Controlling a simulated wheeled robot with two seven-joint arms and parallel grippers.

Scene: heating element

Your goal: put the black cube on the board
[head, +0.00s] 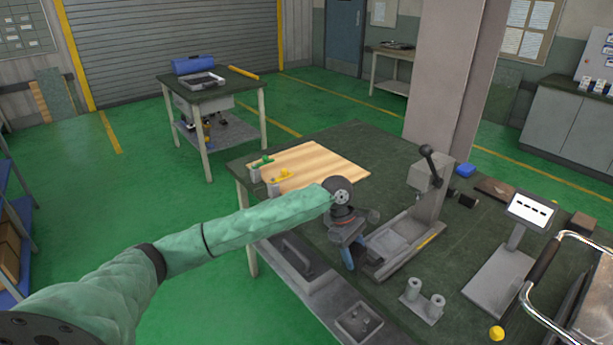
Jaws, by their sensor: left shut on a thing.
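My left gripper (350,262) points down over the dark green bench, left of the grey lever press. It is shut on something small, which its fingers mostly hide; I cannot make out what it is. The light wooden board (325,163) lies flat on the bench's far left part, behind the gripper and apart from it. A small black block (468,200) lies right of the press; I cannot tell whether it is the black cube. My right gripper is not in view.
Green and yellow parts (283,174) stand at the board's left edge. The lever press (428,200) rises right of my gripper. A grey two-post holder (422,300), a display stand (515,250) and a yellow knob (496,333) are nearer right. The board's middle and right are clear.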

